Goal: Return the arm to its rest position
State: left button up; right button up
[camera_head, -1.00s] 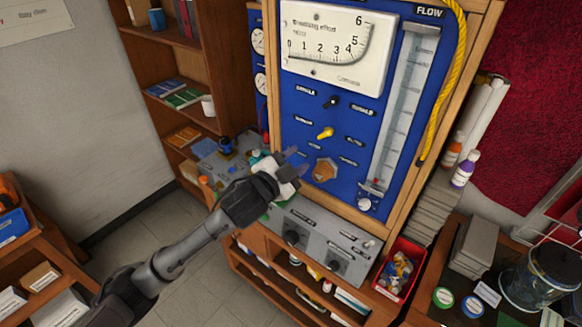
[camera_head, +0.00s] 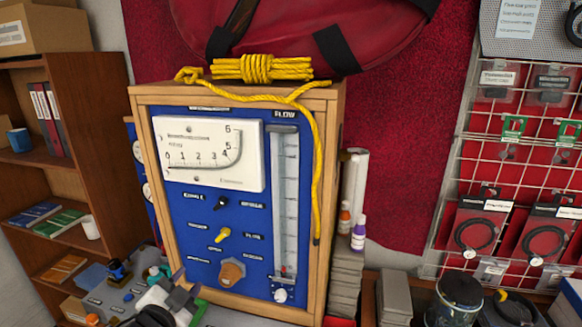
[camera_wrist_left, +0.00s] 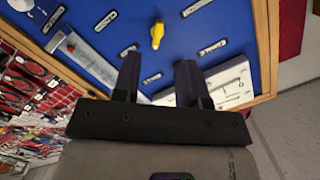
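My left gripper (camera_head: 182,294) is at the bottom of the head view, in front of the blue regulator panel (camera_head: 180,262), below and left of the brown knob (camera_head: 232,272). In the left wrist view its two dark fingers (camera_wrist_left: 160,72) are apart with nothing between them, so it is open and empty. The panel fills much of that view, with the yellow knob (camera_wrist_left: 157,36) beyond the fingertips. The yellow knob also shows in the head view (camera_head: 222,235), below a black knob (camera_head: 217,203). My right gripper is not in view.
The panel has a white gauge (camera_head: 210,152) and a flow tube (camera_head: 285,200). Yellow rope (camera_head: 262,68) lies on its wooden frame. A bookshelf (camera_head: 95,120) stands left. Bottles (camera_head: 358,232) and a wire rack (camera_head: 465,130) of hanging parts are at right.

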pick_arm(q)
jog(key=s+a+r+n+g+y, duration=0.1)
jog(key=s+a+n+g+y, duration=0.15)
jog(key=s, duration=0.25)
jog(key=s+d+f+n+g+p, duration=0.1)
jog(key=s+d+f+g, duration=0.1)
jog(key=s+f, duration=0.6)
jog(key=s+d+f+n+g+h+p, duration=0.1)
jog(key=s+d+f+n+g+p, duration=0.1)
jog(key=s+f+g, duration=0.3)
jog(key=s+d+f+n+g+p, duration=0.1)
jog(key=s+d+f+n+g, duration=0.1)
jog(key=s+f, duration=1.1)
jog(key=s+g, duration=0.1)
jog(key=s, duration=0.7)
jog(key=shift+s+f+g+p, duration=0.2)
jog(key=shift+s+g+p, duration=0.1)
jog(key=shift+g+p, duration=0.1)
